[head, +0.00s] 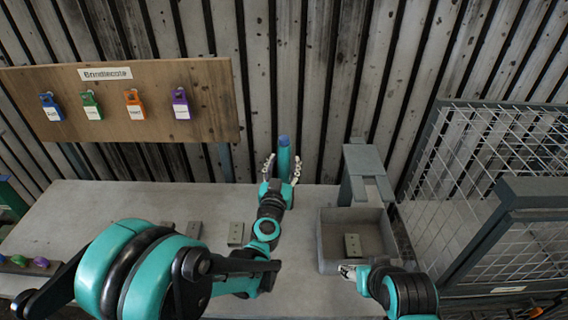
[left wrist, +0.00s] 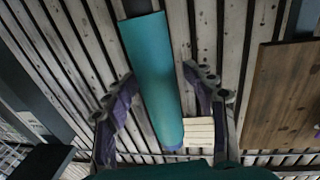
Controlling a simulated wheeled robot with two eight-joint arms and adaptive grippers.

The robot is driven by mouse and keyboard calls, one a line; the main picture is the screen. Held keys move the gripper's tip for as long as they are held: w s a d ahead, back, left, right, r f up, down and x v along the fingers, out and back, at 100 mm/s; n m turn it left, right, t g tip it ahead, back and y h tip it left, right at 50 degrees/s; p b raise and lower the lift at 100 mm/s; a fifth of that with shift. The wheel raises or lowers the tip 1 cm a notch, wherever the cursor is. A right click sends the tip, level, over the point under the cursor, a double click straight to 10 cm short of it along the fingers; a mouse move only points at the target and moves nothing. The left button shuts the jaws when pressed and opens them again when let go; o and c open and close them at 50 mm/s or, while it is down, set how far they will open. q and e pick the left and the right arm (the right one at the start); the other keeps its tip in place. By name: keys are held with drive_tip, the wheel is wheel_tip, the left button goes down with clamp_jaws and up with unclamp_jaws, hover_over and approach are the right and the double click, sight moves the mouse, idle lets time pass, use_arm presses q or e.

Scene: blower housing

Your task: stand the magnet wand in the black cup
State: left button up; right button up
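The magnet wand, a teal rod with a blue end (head: 283,141), points up between the fingers of my left gripper (head: 283,169), above the back of the table. I cannot make out the black cup in either view.
The grey bin (head: 328,252) holds a small plate (head: 353,246). A grey stand (head: 364,170) is behind it. A small plate (head: 236,234) lies on the grey table (head: 110,205). A board with several coloured padlocks (head: 210,85) stands behind. A mesh cage (head: 470,150) is at right.

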use_arm(q)
drive_tip(key=shift+s, duration=0.15)
drive_tip(key=s+a, duration=0.2)
drive_tip(key=s, duration=0.9)
drive_tip(key=shift+s+f, duration=0.25)
drive_tip(key=shift+s, duration=0.05)
